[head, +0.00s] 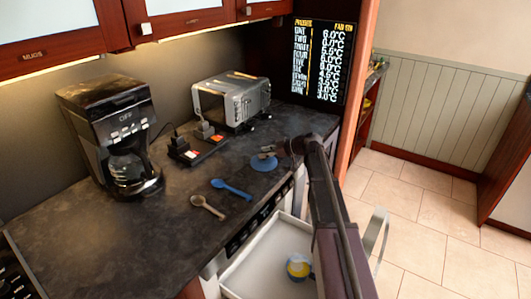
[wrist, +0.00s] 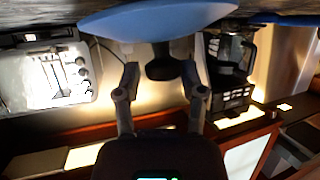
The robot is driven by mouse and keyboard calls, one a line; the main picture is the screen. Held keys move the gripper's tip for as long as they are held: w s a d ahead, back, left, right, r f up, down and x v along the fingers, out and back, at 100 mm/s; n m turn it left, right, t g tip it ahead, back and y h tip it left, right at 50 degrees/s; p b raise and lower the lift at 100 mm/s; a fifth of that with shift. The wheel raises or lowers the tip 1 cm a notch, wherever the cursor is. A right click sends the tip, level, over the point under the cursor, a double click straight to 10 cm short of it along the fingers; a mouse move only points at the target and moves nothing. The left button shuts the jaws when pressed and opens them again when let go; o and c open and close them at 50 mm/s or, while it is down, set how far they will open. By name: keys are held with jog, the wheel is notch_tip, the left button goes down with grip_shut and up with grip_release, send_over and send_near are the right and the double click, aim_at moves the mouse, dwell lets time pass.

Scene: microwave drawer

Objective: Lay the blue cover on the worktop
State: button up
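The blue cover (head: 263,163) is a round blue disc with a dark knob. In the head view it appears to lie flat on the dark worktop (head: 130,240), near the front edge. In the wrist view the blue cover (wrist: 160,20) fills the top of the picture, with its black knob (wrist: 165,67) pointing into the space between the fingers. My gripper (wrist: 160,80) is open, with a finger on each side of the knob and visible gaps beside it. In the head view my gripper (head: 280,148) is just above the cover's right side.
A blue spoon (head: 231,188) and a beige spoon (head: 208,206) lie left of the cover. Below, an open white drawer (head: 245,280) holds a blue-and-yellow cup (head: 299,267).

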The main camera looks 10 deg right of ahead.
jog(key=shift+s+a+f, duration=0.2)
jog(key=shift+s+f, duration=0.05)
jog(key=shift+s, duration=0.05)
jog(key=shift+r, duration=0.1)
jog(key=shift+w+r+p, duration=0.25)
jog(key=shift+r+p, duration=0.05)
jog(key=shift+p, duration=0.3)
jog(key=shift+d+r, duration=0.15)
jog(key=shift+r, duration=0.1)
jog(key=p+v, duration=0.4)
jog(key=v, duration=0.7)
jog(key=shift+d+r+p, duration=0.2)
jog(key=shift+d+p, duration=0.2)
